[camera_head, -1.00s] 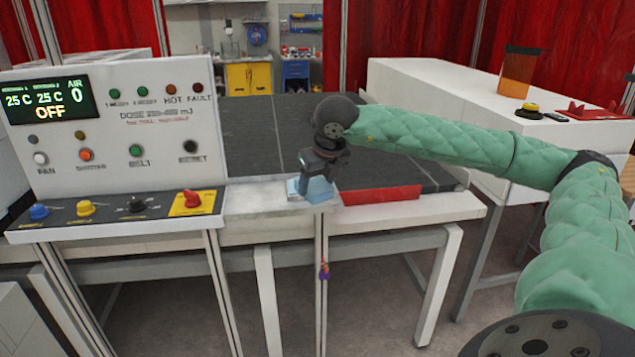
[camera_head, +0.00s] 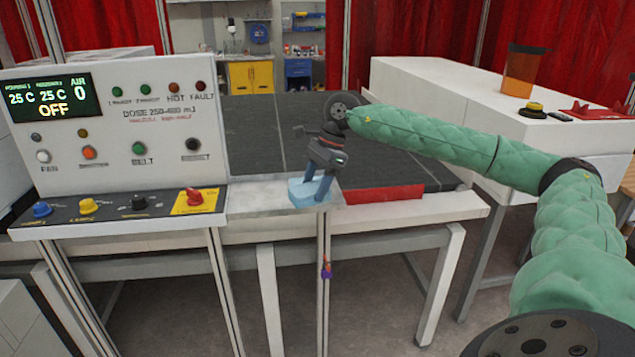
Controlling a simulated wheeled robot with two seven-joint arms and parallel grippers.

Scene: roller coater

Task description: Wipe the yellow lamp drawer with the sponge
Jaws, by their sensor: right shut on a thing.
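A light blue sponge (camera_head: 300,193) is at the right end of a pale metal ledge (camera_head: 262,205), beside the control panel. It appears to touch the ledge. My right gripper (camera_head: 315,189) is tilted over the ledge and shut on the sponge, its dark fingers pointing down and left. The fingers hide part of the sponge. I cannot make out which surface is the yellow lamp drawer. My left gripper is not in view.
The control panel (camera_head: 120,170) with buttons and knobs stands left of the ledge. A red strip (camera_head: 384,193) lies to the right. A dark belt surface (camera_head: 255,130) extends behind. A white cabinet (camera_head: 440,95) is back right.

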